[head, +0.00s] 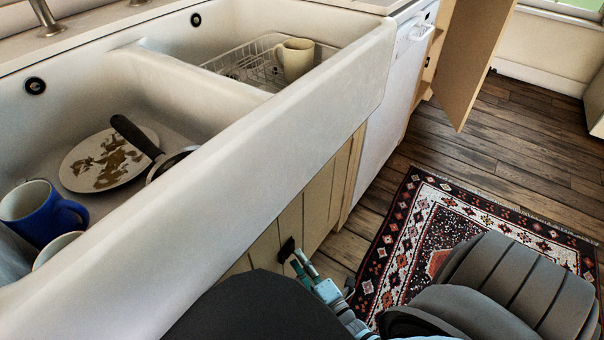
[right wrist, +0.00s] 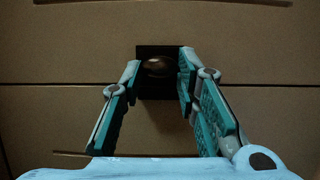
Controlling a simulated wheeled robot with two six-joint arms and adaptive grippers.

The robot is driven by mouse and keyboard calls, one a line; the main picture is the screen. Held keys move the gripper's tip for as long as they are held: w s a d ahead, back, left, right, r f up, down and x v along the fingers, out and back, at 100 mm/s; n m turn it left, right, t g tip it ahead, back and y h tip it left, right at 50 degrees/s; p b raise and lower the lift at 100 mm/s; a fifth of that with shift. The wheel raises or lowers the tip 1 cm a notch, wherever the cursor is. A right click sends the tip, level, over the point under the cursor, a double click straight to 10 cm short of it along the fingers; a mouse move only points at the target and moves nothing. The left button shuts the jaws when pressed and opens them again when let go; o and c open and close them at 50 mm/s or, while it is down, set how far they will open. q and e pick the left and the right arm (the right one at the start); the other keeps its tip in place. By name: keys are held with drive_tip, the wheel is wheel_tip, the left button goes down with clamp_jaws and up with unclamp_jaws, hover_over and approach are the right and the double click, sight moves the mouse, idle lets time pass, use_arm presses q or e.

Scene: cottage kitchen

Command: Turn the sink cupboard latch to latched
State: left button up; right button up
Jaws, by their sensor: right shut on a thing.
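The sink cupboard latch (head: 287,249) is a small dark piece on the cream plank front below the sink. In the right wrist view it is a dark square plate with a rounded brown knob (right wrist: 158,66). My right gripper (head: 301,262) is at the latch, its teal fingers on either side of the knob in the right wrist view (right wrist: 159,72). It is shut on the latch knob. The exact turn of the latch is hard to read, as the knob looks round from here. My left gripper is not in view.
The white double sink (head: 290,110) juts out above the cupboard front (head: 318,205). It holds a blue mug (head: 40,212), a dirty plate (head: 105,160), a pan and a cream mug (head: 295,59) by a wire rack. A cupboard door (head: 474,55) stands open beyond the dishwasher (head: 398,95). A patterned rug (head: 425,225) lies on the floor.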

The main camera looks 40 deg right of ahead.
idle(0.4)
drive_tip(key=o, duration=1.2)
drive_tip(key=shift+c, duration=0.2)
drive_tip(key=shift+s, duration=0.1)
drive_tip(key=s+a, duration=0.1)
drive_tip(key=s, duration=1)
drive_tip(key=shift+s+a, duration=0.15)
drive_tip(key=shift+s, duration=0.25)
